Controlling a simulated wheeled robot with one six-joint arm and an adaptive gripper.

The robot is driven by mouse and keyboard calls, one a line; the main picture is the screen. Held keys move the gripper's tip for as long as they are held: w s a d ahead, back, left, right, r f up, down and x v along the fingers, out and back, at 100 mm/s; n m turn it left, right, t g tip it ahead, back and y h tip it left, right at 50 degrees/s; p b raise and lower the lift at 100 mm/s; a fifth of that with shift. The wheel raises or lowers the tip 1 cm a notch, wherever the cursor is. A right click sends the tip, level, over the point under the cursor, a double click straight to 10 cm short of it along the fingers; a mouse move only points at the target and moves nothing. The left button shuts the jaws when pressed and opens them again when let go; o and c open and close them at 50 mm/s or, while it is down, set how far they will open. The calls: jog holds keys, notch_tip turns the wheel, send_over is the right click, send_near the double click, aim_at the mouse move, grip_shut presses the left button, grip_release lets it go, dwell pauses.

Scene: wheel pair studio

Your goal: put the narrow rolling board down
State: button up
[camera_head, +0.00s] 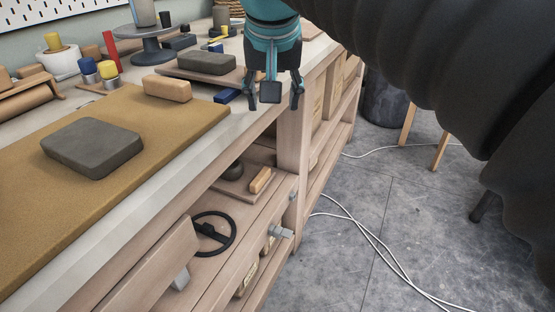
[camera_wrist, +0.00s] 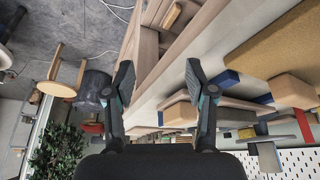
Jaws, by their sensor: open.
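My gripper (camera_head: 274,100) is open over the front edge of the workbench, with nothing held between its fingers. The wrist view also shows the two fingers (camera_wrist: 159,85) spread wide, with the bench edge behind the gap. A thin wooden board (camera_head: 230,77) lies on the bench just left of my gripper, with a dark grey block (camera_head: 206,62) on top. I cannot tell whether this is the narrow rolling board; no wheels show clearly under it. A small blue block (camera_head: 227,96) lies in front of it, apart from the gripper.
A tan mat (camera_head: 75,195) with a large grey block (camera_head: 93,147) and a wooden block (camera_head: 167,88) fills the near bench. The shelf below holds a black handwheel (camera_head: 213,234). White cables (camera_head: 365,233) cross the floor. A stool (camera_wrist: 57,89) stands beyond.

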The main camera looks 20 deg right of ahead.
jog(key=s+f+n, duration=0.1)
jog(key=s+f, duration=0.2)
jog(key=f, duration=0.3)
jog(key=s+f+n+y, duration=0.1)
jog(key=s+f, duration=0.3)
jog(key=f, duration=0.3)
jog(key=s+f+n+t, duration=0.1)
jog(key=s+f, duration=0.3)
jog(key=f, duration=0.3)
jog(key=shift+d+f+n, duration=0.25)
jog(key=shift+n, duration=0.05)
dwell(0.4)
